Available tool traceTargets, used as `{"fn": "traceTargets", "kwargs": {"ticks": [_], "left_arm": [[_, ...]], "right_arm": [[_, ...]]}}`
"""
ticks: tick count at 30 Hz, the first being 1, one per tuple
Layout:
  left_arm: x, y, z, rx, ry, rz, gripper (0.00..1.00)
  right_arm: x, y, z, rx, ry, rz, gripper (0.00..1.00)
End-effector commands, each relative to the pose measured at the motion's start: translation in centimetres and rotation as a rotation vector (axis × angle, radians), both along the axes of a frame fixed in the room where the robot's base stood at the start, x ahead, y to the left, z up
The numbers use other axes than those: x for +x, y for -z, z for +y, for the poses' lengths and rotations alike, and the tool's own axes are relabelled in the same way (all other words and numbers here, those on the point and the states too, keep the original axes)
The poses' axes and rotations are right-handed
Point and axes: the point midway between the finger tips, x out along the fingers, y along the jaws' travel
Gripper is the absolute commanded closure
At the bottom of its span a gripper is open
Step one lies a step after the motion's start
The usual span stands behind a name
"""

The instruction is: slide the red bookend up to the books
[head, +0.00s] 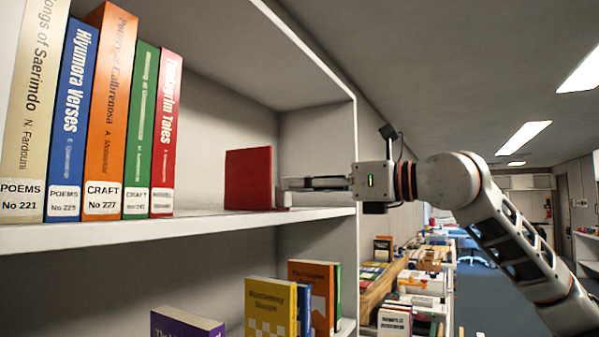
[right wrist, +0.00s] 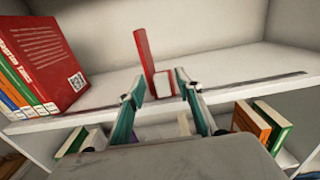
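The red bookend (head: 249,179) stands upright on the upper shelf, right of the row of books, with a clear gap between. In the right wrist view the bookend (right wrist: 144,58) shows as a thin red plate with a small pale block at its foot (right wrist: 164,86). The books (head: 110,115) stand in a row at the left, ending with a red one (head: 165,125). My right gripper (head: 286,184) reaches in from the right at the bookend's right side. Its fingers (right wrist: 160,88) are apart, with the foot ahead between their tips; contact is unclear. My left gripper is out of view.
The upper shelf board (head: 200,229) is bare between the books and the bookend. The shelf's side wall (head: 318,147) stands behind my right gripper. Several books (head: 270,305) stand on the lower shelf.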

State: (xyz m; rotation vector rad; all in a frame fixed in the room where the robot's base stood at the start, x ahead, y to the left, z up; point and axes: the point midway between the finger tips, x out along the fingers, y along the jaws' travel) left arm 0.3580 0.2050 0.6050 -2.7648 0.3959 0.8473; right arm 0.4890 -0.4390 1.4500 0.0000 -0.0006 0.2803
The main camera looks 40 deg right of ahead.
Motion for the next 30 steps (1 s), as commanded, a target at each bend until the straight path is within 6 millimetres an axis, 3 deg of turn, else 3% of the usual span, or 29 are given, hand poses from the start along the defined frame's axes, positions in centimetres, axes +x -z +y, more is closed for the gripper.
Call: {"fn": "traceTargets", "kwargs": {"ticks": [1, 9, 18, 22, 30], "left_arm": [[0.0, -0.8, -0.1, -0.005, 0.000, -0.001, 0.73], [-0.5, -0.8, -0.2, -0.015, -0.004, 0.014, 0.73], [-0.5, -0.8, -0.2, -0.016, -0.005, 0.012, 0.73], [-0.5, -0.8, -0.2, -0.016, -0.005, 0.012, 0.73], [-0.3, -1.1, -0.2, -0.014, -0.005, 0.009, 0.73]], "right_arm": [[0.2, -0.6, 0.1, -0.001, 0.000, -0.002, 0.65], [1.7, 0.0, 0.5, 0.000, -0.001, 0.000, 0.65], [1.9, 0.2, 0.6, -0.001, -0.002, 0.002, 0.65], [1.9, 0.2, 0.6, 0.000, -0.002, 0.001, 0.99], [1.9, 0.0, 0.6, 0.000, -0.002, 0.000, 1.00]]}}
